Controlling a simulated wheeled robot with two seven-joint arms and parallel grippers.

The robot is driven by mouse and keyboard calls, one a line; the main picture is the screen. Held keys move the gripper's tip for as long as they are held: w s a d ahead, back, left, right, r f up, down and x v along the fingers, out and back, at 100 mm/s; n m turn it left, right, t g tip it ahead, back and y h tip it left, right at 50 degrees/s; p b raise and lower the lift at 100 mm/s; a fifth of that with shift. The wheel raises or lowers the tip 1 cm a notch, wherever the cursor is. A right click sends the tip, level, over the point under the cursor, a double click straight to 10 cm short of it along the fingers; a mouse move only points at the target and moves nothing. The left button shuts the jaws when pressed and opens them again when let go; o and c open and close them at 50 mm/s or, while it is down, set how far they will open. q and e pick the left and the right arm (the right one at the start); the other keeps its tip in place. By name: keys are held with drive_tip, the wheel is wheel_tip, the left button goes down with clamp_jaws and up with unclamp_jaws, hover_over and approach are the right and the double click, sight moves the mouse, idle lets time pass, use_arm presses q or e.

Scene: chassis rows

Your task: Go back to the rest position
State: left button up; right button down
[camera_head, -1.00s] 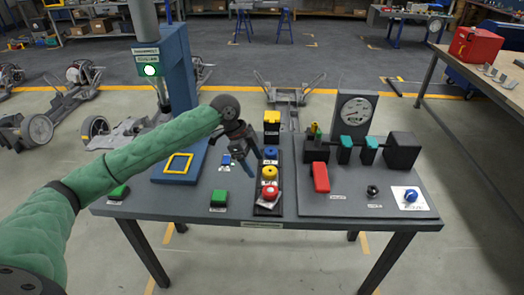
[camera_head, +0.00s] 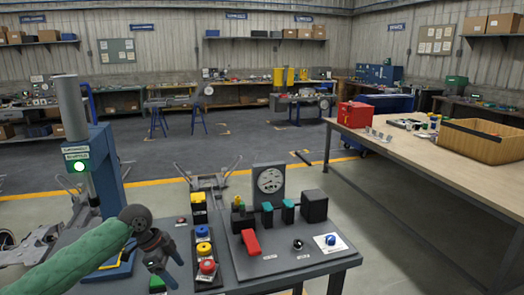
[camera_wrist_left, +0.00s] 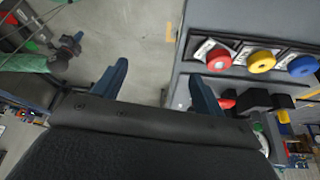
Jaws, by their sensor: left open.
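My left arm comes in from the lower left in the head view, wrapped in green. My left gripper (camera_head: 161,262) hangs over the left part of the grey control table (camera_head: 290,275), beside the button strip. In the left wrist view its two blue fingers (camera_wrist_left: 158,88) are spread apart with nothing between them. Below them are the floor and the table edge.
The strip holds blue, yellow and red (camera_head: 207,266) buttons. A panel with a gauge (camera_head: 270,181) and a red lever (camera_head: 251,242) stands right of it. A blue press column (camera_head: 104,170) stands left. A wooden table (camera_head: 440,165) with a bin (camera_head: 484,141) is at right.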

use_arm(q)
drive_tip(key=s+d+f+n+t, duration=0.15)
drive_tip(key=s+d+f, duration=0.25)
drive_tip(key=f, duration=0.5)
drive_tip(key=s+d+f+n, duration=0.3)
drive_tip(key=s+d+f, duration=0.1)
drive_tip(key=f, duration=0.5)
drive_tip(key=s+d+f+n, duration=0.25)
drive_tip(key=s+f, duration=0.25)
drive_tip(key=f, duration=0.3)
drive_tip(key=s+f+n+y, duration=0.2)
drive_tip(key=s+f+n, duration=0.2)
drive_tip(key=s+f, duration=0.4)
drive_tip(key=s+a+f+n+y, duration=0.1)
drive_tip(key=s+f+n, duration=0.3)
drive_tip(key=s+f, duration=0.5)
drive_tip(key=s+y, duration=0.1)
drive_tip(key=s, duration=0.7)
use_arm(e)
drive_tip(key=shift+s, duration=0.45)
use_arm(q)
drive_tip(key=shift+w+g, duration=0.1)
drive_tip(key=shift+g, duration=0.15)
drive_tip(key=shift+o, duration=0.4)
